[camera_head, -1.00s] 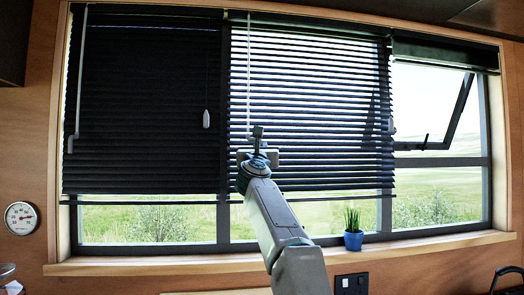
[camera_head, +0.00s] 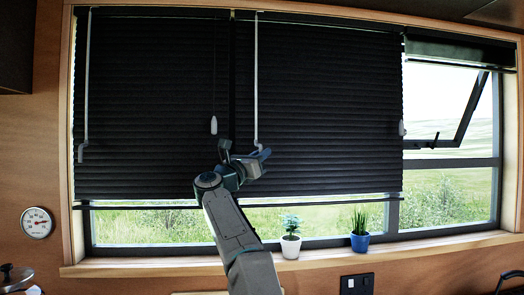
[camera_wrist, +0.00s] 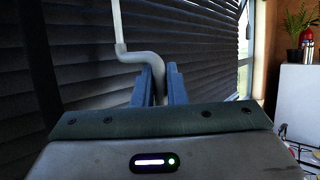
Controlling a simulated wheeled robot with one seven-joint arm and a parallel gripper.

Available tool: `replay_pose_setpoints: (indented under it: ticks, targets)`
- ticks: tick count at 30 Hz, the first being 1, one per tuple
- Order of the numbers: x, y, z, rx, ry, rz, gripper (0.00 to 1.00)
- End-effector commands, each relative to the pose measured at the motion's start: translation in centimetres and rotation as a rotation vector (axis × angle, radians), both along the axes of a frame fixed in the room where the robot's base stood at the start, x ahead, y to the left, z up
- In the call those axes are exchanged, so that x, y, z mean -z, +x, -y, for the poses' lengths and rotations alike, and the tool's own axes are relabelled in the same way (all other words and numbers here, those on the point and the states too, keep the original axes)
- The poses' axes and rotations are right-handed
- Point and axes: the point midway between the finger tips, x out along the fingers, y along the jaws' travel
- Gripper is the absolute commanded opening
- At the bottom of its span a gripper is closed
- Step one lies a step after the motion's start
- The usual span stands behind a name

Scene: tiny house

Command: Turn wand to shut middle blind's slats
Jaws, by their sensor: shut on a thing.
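The middle blind (camera_head: 325,105) is lowered over the window's middle pane. Its dark slats are shut and no daylight shows between them. Its pale wand (camera_head: 256,80) hangs straight down near the blind's left edge. My gripper (camera_head: 262,160) is at the wand's lower end. In the wrist view, the blue fingers of my gripper (camera_wrist: 159,82) are shut on the grey crank-shaped handle of the wand (camera_wrist: 148,60). The handle's lowest part is hidden between the fingers. The slats also show close behind it in the wrist view (camera_wrist: 200,50).
The left blind (camera_head: 150,110) is lowered and shut, with its own wand (camera_head: 86,80). The right blind (camera_head: 460,47) is raised beside an open window sash (camera_head: 466,115). A white-potted plant (camera_head: 290,245) and a blue-potted plant (camera_head: 360,240) stand on the sill (camera_head: 190,264).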

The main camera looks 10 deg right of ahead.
Motion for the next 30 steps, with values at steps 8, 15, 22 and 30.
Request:
replay_pose_setpoints:
  ticks: [8, 15, 22, 30]
  targets:
    - [-0.1, 0.0, -0.1, 0.002, -0.002, 0.001, 0.00]
    - [0.0, 0.0, -0.1, 0.002, -0.001, 0.001, 0.20]
    - [0.1, -0.1, -0.1, 0.002, -0.001, 0.001, 0.20]
    - [1.5, -1.6, -1.8, 0.001, 0.001, 0.001, 0.20]
